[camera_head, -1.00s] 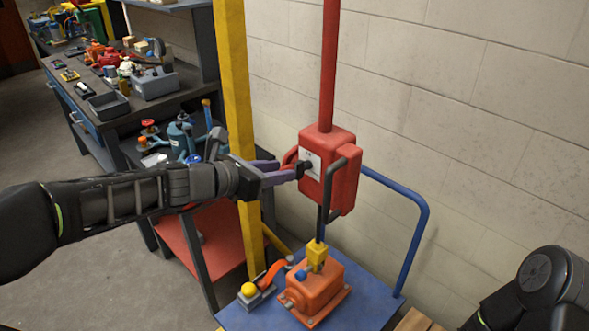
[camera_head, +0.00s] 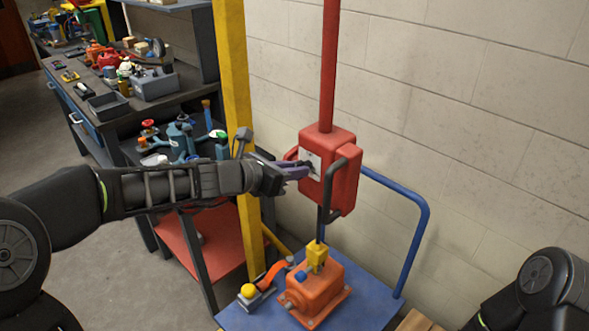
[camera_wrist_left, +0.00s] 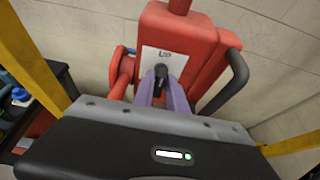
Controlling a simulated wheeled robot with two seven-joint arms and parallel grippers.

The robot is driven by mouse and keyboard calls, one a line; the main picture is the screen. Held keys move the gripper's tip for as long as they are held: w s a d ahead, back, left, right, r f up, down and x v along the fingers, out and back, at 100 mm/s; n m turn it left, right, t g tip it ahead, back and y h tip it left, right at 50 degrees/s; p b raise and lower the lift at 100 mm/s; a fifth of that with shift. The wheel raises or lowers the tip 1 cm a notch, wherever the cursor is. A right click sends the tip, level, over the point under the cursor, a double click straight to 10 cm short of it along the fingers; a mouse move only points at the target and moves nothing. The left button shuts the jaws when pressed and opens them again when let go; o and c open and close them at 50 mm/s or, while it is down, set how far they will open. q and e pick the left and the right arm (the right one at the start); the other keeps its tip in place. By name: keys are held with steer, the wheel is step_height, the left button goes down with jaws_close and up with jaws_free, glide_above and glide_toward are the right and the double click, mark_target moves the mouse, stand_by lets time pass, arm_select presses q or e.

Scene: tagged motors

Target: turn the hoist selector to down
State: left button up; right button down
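The hoist selector is a small black knob (camera_wrist_left: 161,75) on a white plate on the front of a red box (camera_head: 343,184). The plate shows "UP" above the knob in the left wrist view, and the knob stands below that word. The rest of the plate is hidden by my fingers. My left gripper (camera_head: 303,170) reaches in from the left, its purple fingers at the plate. In the left wrist view the fingers (camera_wrist_left: 163,92) lie on both sides of the knob and look closed on it. My right gripper is out of view; only part of that arm shows at lower right.
A black bent handle (camera_head: 329,190) stands in front of the red box. Below are a blue cart (camera_head: 362,311) and an orange motor (camera_head: 314,291). A yellow post (camera_head: 237,90) stands left of the box, close to my left arm. A cluttered workbench is behind.

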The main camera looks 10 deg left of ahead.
arm_select(q)
jaws_close()
steer(key=shift+s+d+f+m+t+y+b, duration=0.15)
steer(key=shift+m+t+y+b, duration=0.7)
steer(key=shift+m+b, duration=2.45)
steer(key=shift+s+d+f+m+t+y+b, duration=0.3)
steer(key=shift+m+t+b, duration=1)
steer(key=shift+b, duration=4)
steer(key=shift+w+f+m+t+y+b, duration=0.15)
steer(key=shift+m+t+y+b, duration=0.8)
steer(key=shift+m+b, duration=2.3)
steer(key=shift+n+b, duration=1.05)
